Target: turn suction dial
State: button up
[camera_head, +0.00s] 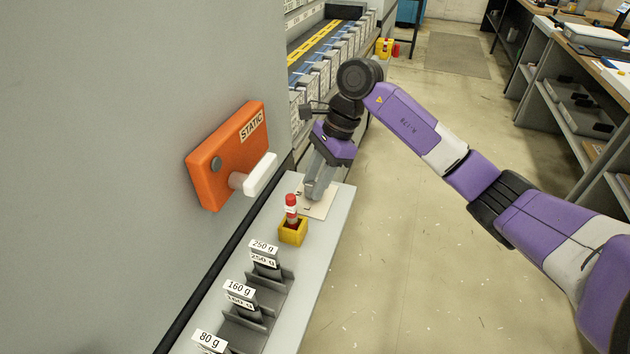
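No dial marked for suction can be made out in this view. An orange box (205,165) labelled STATIC is on the grey machine wall at the left, with a small grey round knob (216,164) and a white handle (260,175) sticking out. My gripper (314,192) points down over a pale flat plate (320,207) on the grey ledge, right of the orange box and apart from it. Its fingers are seen close together from the side, so I cannot tell whether they are open, or whether they touch the plate.
On the ledge (325,240) stand a yellow holder (292,232) with a red-topped item (291,207) and dark slots labelled 250 g (266,262), 160 g (240,300) and 80 g (209,342). A row of machine stations (335,60) runs behind. The floor (440,120) is open; shelves (575,110) stand right.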

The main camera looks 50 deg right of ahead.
grip_shut()
jog(key=m+b, duration=0.2)
jog(key=b, duration=0.1)
jog(key=shift+s+f+m+t+h, duration=0.1)
jog(key=shift+f+m+t+h, duration=0.1)
jog(key=shift+m+t+h, duration=0.15)
jog(key=m+h+b, duration=0.1)
jog(key=m+b, duration=0.1)
jog(key=m+t+b, duration=0.1)
jog(key=m+b, duration=0.2)
jog(key=shift+a+t+h, duration=0.15)
jog(key=shift+t+h, duration=0.1)
jog(key=shift+h, duration=0.1)
jog(key=m+h+b, duration=0.1)
jog(key=m+b, duration=0.1)
jog(key=b, duration=0.1)
jog(key=m+h+b, duration=0.1)
jog(key=m+b, duration=0.2)
jog(key=shift+a+m, duration=0.2)
jog(key=shift+m, duration=0.15)
jog(key=m+b, duration=0.2)
jog(key=m+h+b, duration=0.1)
jog(key=m, duration=0.1)
jog(key=shift+a+r+h+b, duration=0.1)
jog(key=shift+r+h+b, duration=0.1)
jog(key=shift+h+b, duration=0.15)
jog(key=shift+m, duration=0.4)
jog(key=shift+r, duration=0.1)
